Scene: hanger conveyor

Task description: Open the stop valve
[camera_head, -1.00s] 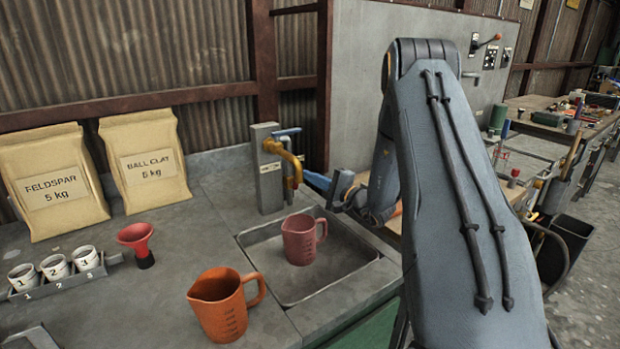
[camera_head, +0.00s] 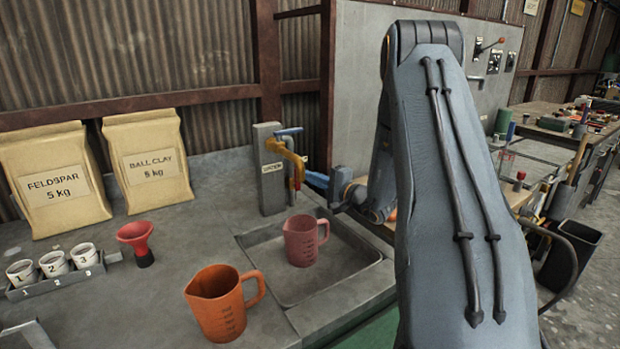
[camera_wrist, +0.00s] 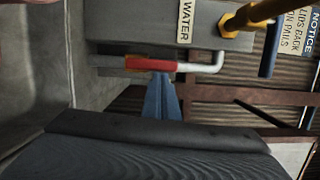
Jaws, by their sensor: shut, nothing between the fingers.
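A grey post (camera_head: 268,165) with a yellow spout (camera_head: 287,158) and a blue handle (camera_head: 289,132) stands at the back of the sink. In the wrist view the post (camera_wrist: 140,22) bears a WATER label (camera_wrist: 186,18). A lever with a red sleeve (camera_wrist: 151,63) and a bent pale rod (camera_wrist: 207,68) lies along the post's side there. My gripper (camera_wrist: 160,76) is shut and empty, its blue fingertips right at the red sleeve's edge; whether they touch it I cannot tell.
A pink measuring jug (camera_head: 301,242) stands in the sink (camera_head: 335,275) below the spout. An orange jug (camera_head: 218,305) stands on the counter in front. A red funnel (camera_head: 135,234), numbered cups (camera_head: 53,264) and two bags (camera_head: 148,160) are at the left.

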